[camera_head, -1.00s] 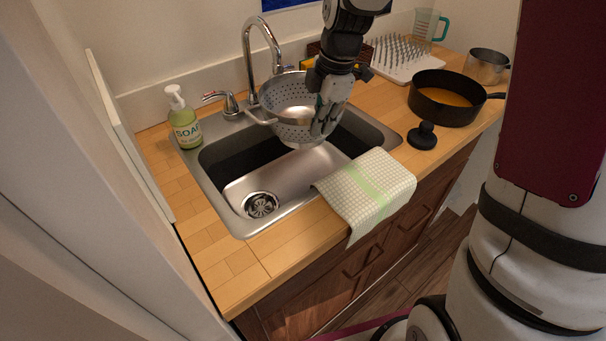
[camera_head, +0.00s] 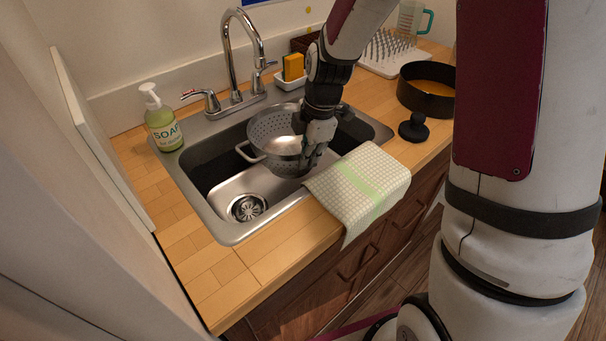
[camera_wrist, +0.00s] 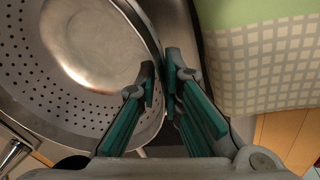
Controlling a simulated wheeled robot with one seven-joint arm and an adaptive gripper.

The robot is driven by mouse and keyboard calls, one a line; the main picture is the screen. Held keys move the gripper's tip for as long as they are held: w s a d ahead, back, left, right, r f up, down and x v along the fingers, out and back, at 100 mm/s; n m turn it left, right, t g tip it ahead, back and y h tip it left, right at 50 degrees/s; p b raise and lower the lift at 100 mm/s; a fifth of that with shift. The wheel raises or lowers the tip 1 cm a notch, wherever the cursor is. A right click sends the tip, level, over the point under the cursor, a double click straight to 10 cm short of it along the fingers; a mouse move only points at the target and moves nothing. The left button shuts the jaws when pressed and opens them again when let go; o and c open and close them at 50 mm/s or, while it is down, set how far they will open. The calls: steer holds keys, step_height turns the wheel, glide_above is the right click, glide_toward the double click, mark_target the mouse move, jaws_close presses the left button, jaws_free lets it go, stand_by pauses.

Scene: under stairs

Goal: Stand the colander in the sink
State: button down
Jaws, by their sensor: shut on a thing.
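The grey metal colander (camera_head: 268,132), with rows of holes and a side handle at its left, is down inside the sink (camera_head: 218,232) basin, roughly upright. I cannot tell whether its base touches the basin floor. My gripper (camera_head: 308,160) is shut on the colander's near right wall, reaching down into the sink. In the wrist view my gripper (camera_wrist: 162,90) has one green-padded finger inside the colander (camera_wrist: 60,105) and one outside, with the rim between them. The gripper hides part of the colander's right side in the head view.
A checked towel (camera_head: 358,188) hangs over the sink's front edge, close to the gripper. The faucet (camera_head: 232,60) stands behind the sink. A soap bottle (camera_head: 162,125) is at left; a black stopper (camera_head: 414,127) and a pan (camera_head: 425,100) are at right.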

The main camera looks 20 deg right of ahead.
steer(key=shift+f, duration=3)
steer(key=c, duration=2)
jaws_free()
step_height(320, 180, up, 12)
steer(key=s+d, duration=0.1)
steer(key=s, duration=0.1)
steer(key=s+r+m, duration=0.4)
steer(key=s+m, duration=0.2)
steer(key=s, duration=0.2)
steer(key=s+r+m+t+h, duration=0.1)
steer(key=s+r+m, duration=0.4)
steer(key=s, duration=0.3)
steer(key=s+r+m+t, duration=0.1)
steer(key=s+r+m, duration=0.3)
steer(key=s+m, duration=0.3)
steer(key=shift+s+r+m+p, duration=0.3)
steer(key=shift+s+r+m, duration=0.1)
steer(key=shift+s, duration=0.6)
